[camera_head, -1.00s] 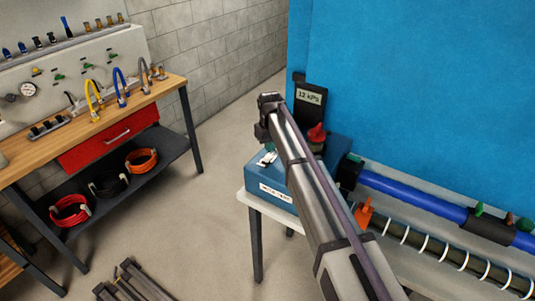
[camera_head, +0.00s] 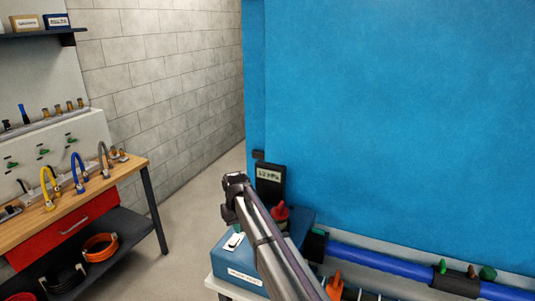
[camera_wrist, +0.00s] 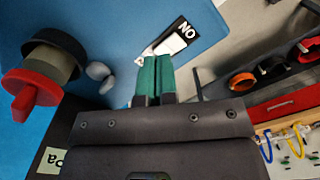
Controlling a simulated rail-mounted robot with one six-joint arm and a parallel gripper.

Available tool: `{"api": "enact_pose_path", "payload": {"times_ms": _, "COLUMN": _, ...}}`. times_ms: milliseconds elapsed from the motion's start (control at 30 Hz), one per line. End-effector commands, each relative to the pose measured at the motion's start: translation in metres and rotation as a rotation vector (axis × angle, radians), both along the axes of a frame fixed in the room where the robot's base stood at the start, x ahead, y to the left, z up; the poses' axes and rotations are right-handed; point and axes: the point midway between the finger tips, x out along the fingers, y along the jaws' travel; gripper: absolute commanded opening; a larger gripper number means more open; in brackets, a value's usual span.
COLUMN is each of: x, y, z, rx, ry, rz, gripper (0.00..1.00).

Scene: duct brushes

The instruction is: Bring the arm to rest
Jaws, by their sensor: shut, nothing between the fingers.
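My arm (camera_head: 262,230) reaches up from the bottom of the head view, its end in front of a blue box (camera_head: 237,262). My gripper shows clearly in the wrist view (camera_wrist: 154,72), its two teal fingers side by side, shut and empty. A red knob (camera_wrist: 30,95) is to the left there; how far the fingers are from the box is unclear.
A wooden workbench (camera_head: 130,172) with coloured hoses stands left. Bare floor lies between bench and box.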

Motion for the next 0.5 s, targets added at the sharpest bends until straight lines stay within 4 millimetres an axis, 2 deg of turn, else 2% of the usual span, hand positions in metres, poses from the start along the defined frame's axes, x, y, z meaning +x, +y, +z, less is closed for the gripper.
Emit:
{"api": "enact_pose_path", "payload": {"times_ms": 33, "x": -0.037, "y": -0.036, "z": 0.0, "rx": -0.001, "ry": 0.0, "rz": -0.048, "gripper": 0.0}}
{"api": "enact_pose_path", "payload": {"times_ms": 67, "x": -0.055, "y": -0.057, "z": -0.001, "rx": -0.002, "ry": 0.0, "rz": -0.084, "gripper": 0.0}}
{"api": "enact_pose_path", "payload": {"times_ms": 200, "x": -0.144, "y": -0.167, "z": -0.002, "rx": -0.002, "ry": 0.0, "rz": -0.278, "gripper": 0.0}}
{"api": "enact_pose_path", "payload": {"times_ms": 300, "x": -0.204, "y": -0.232, "z": -0.003, "rx": -0.002, "ry": 0.0, "rz": -0.408, "gripper": 0.0}}
{"api": "enact_pose_path", "payload": {"times_ms": 400, "x": -0.247, "y": -0.277, "z": -0.004, "rx": -0.002, "ry": 0.0, "rz": -0.504, "gripper": 0.0}}
{"api": "enact_pose_path", "payload": {"times_ms": 500, "x": -0.261, "y": -0.305, "z": -0.004, "rx": -0.002, "ry": -0.001, "rz": -0.57, "gripper": 0.0}}
